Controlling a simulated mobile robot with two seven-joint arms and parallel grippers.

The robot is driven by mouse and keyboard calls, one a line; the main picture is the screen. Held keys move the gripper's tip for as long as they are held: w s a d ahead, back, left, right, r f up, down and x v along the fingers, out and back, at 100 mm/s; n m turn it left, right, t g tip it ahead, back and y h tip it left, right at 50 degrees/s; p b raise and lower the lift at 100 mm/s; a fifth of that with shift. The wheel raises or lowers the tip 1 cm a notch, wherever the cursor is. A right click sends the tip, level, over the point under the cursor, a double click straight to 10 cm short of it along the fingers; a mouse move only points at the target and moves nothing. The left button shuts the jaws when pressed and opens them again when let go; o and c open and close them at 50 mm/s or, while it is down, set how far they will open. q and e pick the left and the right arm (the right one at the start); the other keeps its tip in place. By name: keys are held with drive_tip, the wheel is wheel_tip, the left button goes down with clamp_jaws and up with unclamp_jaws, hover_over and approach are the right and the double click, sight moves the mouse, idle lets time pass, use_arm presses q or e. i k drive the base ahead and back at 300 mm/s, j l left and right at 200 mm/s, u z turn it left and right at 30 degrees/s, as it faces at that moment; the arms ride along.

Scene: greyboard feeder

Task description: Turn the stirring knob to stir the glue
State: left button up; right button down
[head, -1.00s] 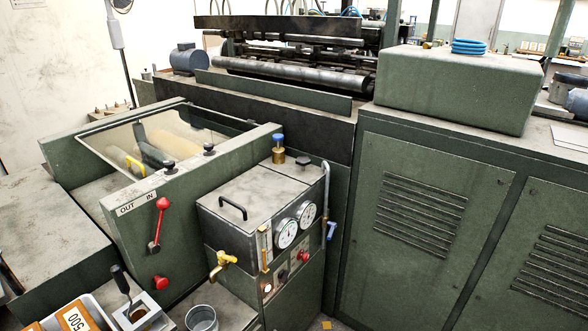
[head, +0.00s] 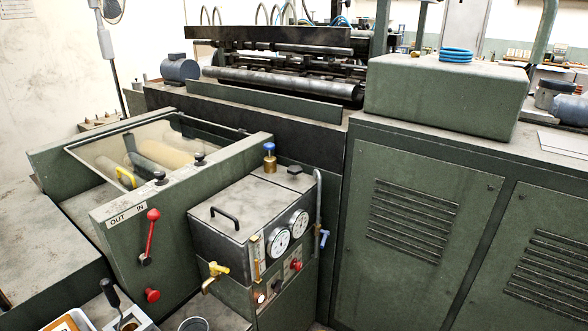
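A green cabinet with a grey metal tank (head: 235,232) on its top front stands at the middle of the head view. The tank carries two round white gauges, a black lid handle (head: 226,217) and a brass tap (head: 214,274). On the sloped panel below the gauges sit a pale round button (head: 260,297), a small dark knob (head: 278,285) and a red knob (head: 296,265). No readable label shows which one is the stirring knob. The glue inside the tank is hidden. Neither of my grippers is in view.
Left of the tank is a green housing with a red lever (head: 152,228), a red knob (head: 152,295) and an OUT/IN label. A metal bucket (head: 194,325) and a cup with a brush are cut off at the bottom edge. Louvred cabinets (head: 415,225) stand at right.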

sight(293, 170)
drive_tip(key=i+l, duration=0.1)
drive_tip(key=l, duration=0.25)
drive_tip(key=i+l, duration=0.1)
drive_tip(key=l, duration=0.2)
drive_tip(key=i+l, duration=0.1)
drive_tip(key=l, duration=0.25)
drive_tip(key=i+l+u, duration=0.1)
drive_tip(key=l+u, duration=0.5)
drive_tip(key=i+l, duration=0.05)
